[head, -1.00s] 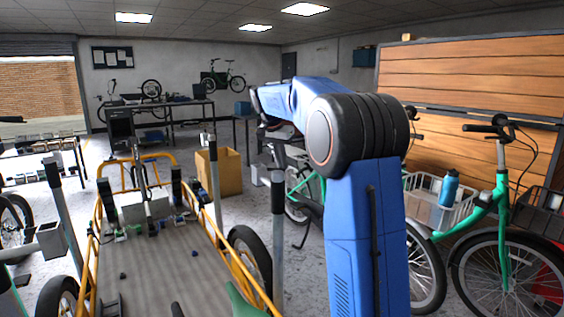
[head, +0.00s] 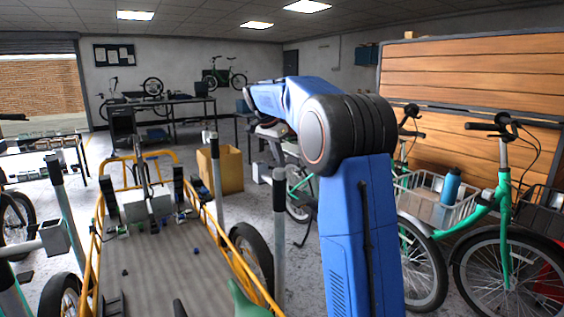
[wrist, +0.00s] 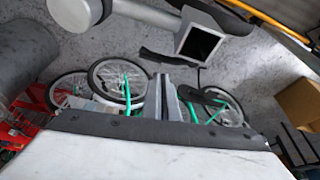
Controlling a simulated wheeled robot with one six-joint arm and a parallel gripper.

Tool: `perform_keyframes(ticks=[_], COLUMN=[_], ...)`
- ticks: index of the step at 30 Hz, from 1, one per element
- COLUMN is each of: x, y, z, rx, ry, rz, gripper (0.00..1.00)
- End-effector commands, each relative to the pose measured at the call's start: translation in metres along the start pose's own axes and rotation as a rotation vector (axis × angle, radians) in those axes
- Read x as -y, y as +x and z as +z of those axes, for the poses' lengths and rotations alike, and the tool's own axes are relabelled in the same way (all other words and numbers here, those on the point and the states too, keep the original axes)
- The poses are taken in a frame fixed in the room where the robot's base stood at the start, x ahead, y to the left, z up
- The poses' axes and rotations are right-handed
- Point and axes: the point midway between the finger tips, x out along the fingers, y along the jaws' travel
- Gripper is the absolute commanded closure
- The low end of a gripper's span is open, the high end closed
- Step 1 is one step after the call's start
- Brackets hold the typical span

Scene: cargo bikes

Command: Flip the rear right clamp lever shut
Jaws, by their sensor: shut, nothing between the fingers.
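The yellow-railed cargo bike bed (head: 165,265) lies ahead of me at lower left in the head view. Small dark and green clamp parts (head: 180,216) sit at its far end. A green curved part (head: 246,302) shows at the bottom, near the right rail. I cannot tell which part is the rear right clamp lever. My gripper (wrist: 165,97) is shut and empty, pointing towards the parked green bikes in the wrist view. In the head view it is mostly hidden by my blue arm.
A grey post (head: 279,232) stands right of the bed, and another (head: 217,175) farther off. A square hollow tube end (wrist: 199,43) is close in the wrist view. Parked green bikes (head: 484,213) stand at right. A cardboard box (head: 228,172) is on the floor beyond the bed.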

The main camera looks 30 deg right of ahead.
Motion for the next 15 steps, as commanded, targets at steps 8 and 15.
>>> perform_keyframes(ticks=[8, 15], x=[0.001, -0.005], y=[0.000, 0.000], z=[0.000, -0.011], rx=[0.000, 0.000], ry=[0.000, 0.000], rz=[0.000, -0.001], gripper=[1.00, 1.00])
